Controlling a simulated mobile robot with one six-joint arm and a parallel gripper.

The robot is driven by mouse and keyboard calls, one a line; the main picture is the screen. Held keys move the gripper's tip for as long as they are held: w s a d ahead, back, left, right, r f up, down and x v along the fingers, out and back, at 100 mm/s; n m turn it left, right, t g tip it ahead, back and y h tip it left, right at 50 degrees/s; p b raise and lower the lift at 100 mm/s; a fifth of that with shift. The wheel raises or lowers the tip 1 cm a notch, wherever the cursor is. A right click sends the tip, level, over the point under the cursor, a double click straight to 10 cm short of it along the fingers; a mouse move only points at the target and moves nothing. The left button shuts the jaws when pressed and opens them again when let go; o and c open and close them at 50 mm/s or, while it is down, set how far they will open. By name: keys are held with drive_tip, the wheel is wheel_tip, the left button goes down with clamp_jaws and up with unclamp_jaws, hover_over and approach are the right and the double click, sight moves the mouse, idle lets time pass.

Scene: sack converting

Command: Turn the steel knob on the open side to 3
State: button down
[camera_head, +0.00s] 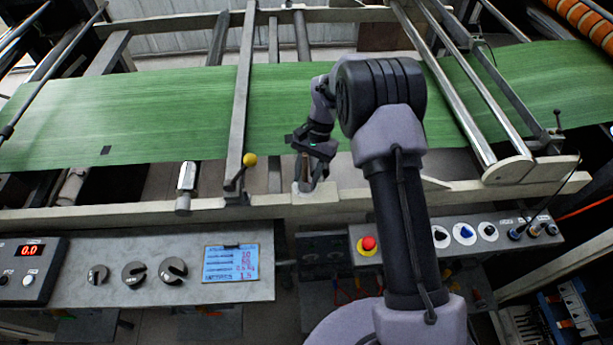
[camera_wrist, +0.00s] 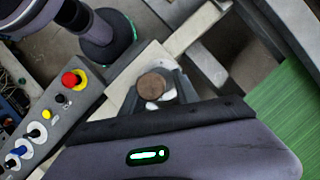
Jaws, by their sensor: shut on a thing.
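The knob stands on a pale block of the rail. In the head view the fingers mostly cover it. A white patch shows beside the knob, but I cannot read a scale or number, nor tell the knob's setting.
Green web (camera_head: 150,115) runs behind the rail. A yellow-tipped lever (camera_head: 249,160) and a silver cylinder (camera_head: 187,177) stand left. The front panel has three dark knobs (camera_head: 134,274), a blue settings card (camera_head: 231,264) and a display reading 0.0 (camera_head: 31,251). A red button (camera_head: 368,243) sits right.

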drive_tip(key=shift+m, duration=0.3)
idle(0.4)
drive_tip(key=c, duration=0.9)
unclamp_jaws()
drive_tip(key=p+v, duration=0.4)
drive_tip(key=v, duration=1.3)
drive_tip(key=shift+d+r+p, duration=0.15)
drive_tip(key=shift+r+p, duration=0.05)
drive_tip(key=shift+p, duration=0.15)
